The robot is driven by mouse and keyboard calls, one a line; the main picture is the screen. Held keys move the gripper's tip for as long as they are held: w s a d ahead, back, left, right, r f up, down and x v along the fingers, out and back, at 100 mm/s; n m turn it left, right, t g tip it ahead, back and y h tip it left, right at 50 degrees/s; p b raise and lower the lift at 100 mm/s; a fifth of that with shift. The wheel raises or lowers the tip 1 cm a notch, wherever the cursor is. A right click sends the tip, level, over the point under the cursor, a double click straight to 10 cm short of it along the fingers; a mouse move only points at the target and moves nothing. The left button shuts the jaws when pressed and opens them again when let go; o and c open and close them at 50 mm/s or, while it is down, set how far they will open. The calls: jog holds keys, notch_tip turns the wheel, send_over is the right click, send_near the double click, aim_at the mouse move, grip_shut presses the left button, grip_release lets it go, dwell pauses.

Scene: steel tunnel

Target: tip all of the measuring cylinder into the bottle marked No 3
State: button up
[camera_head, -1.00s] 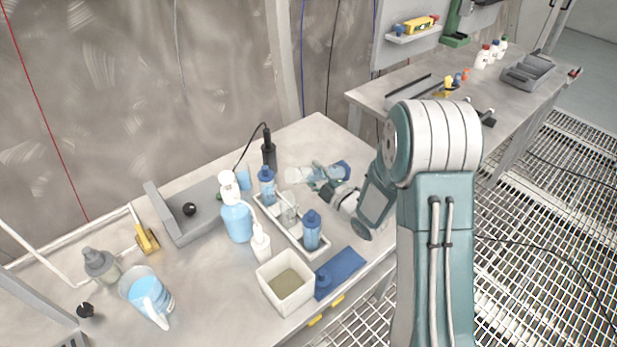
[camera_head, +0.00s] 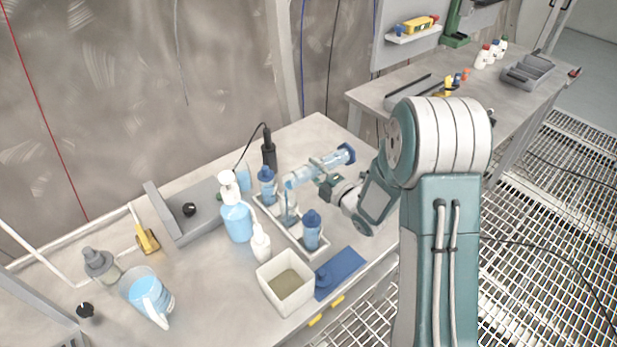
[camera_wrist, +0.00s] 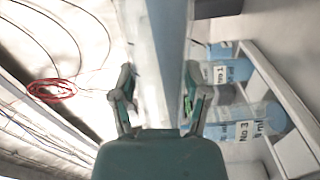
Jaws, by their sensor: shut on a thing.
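My gripper (camera_head: 328,177) is shut around the clear measuring cylinder (camera_head: 310,173), which also fills the middle of the wrist view (camera_wrist: 160,60). The cylinder is tilted, its blue foot (camera_head: 346,153) up at the right and its mouth down at the left. Blue liquid shows at the mouth, and a narrow blue streak runs down towards the clear bottle (camera_head: 289,215) in the middle of the tray. In the wrist view a clear bottle marked No 3 (camera_wrist: 262,115) lies right of the cylinder, with pale blue at its base end. How much liquid the cylinder holds is unclear.
Blue-capped bottles stand behind (camera_head: 267,187) and in front (camera_head: 312,231) in the white tray (camera_head: 297,243). A bottle marked No 1 (camera_wrist: 232,71) shows in the wrist view. A wash bottle (camera_head: 236,217), a white tub (camera_head: 286,285) and a jug (camera_head: 148,297) stand nearby.

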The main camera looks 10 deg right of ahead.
jog(key=shift+r, duration=0.1)
jog(key=shift+s+a+r+n, duration=0.15)
jog(key=shift+r+n, duration=0.2)
jog(key=shift+n, duration=0.3)
jog(key=shift+a+r+n, duration=0.1)
jog(key=shift+r+n, duration=0.2)
jog(key=shift+n, duration=0.35)
jog(key=shift+s+r+n, duration=0.1)
jog(key=shift+r+n, duration=0.1)
jog(key=shift+n, duration=0.1)
dwell(1.0)
jog(key=m, duration=0.1)
jog(key=f+m, duration=0.1)
jog(key=shift+w+d+f+m, duration=0.25)
jog(key=shift+f+m, duration=0.15)
